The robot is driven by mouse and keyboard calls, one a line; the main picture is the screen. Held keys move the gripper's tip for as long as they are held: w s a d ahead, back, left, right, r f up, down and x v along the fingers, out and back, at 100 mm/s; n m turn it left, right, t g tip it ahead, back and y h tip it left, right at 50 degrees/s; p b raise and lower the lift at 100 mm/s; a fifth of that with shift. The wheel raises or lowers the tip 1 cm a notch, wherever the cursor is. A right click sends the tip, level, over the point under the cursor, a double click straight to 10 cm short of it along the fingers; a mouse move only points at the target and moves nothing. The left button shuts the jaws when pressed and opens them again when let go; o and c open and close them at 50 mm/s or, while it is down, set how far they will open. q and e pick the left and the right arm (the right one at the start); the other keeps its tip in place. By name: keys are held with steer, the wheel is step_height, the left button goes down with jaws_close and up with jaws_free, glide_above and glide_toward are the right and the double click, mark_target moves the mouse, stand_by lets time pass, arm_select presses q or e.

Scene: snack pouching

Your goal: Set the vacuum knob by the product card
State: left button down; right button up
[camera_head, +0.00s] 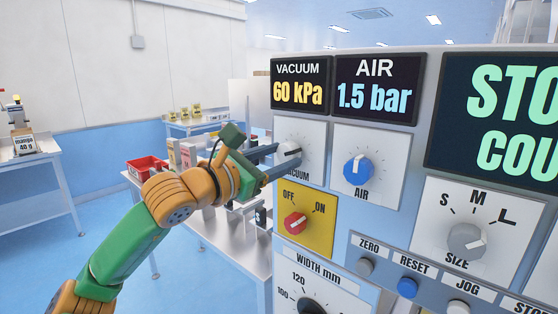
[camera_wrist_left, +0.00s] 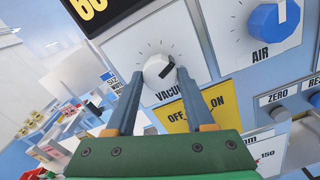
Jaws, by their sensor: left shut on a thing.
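The white vacuum knob (camera_head: 289,150) sits on a white dial plate at the left of the control panel. It also shows in the left wrist view (camera_wrist_left: 157,70), with a dark pointer mark toward the lower right. My left gripper (camera_head: 279,156) is shut on the vacuum knob, with one finger on each side of it. The fingers partly cover the VACUUM label. The vacuum display (camera_head: 298,84) above reads 60 kPa in yellow. My right gripper is not in view.
The blue air knob (camera_head: 358,169) is right of the vacuum dial, under a display (camera_head: 376,87) reading 1.5 bar. A red OFF/ON switch (camera_head: 296,222) is just below. The grey size knob (camera_head: 466,241) is lower right. A red bin (camera_head: 146,167) stands behind my left arm.

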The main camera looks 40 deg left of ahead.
arm_select(q)
steer(key=shift+m, duration=0.7)
steer(key=shift+c, duration=1.3)
jaws_free()
steer(key=shift+w, duration=0.1)
steer(key=s+b, duration=0.1)
steer(key=b, duration=0.1)
steer(key=s+f+b, duration=0.1)
steer(key=s+b, duration=0.1)
steer(key=shift+s+a, duration=0.1)
steer(key=shift+a, duration=0.1)
steer(key=b, duration=0.2)
glide_toward(283, 161)
steer(key=w+r, duration=0.1)
steer(key=shift+w+d+r, duration=0.1)
steer(key=shift+w+d, duration=0.05)
steer(key=shift+w, duration=0.15)
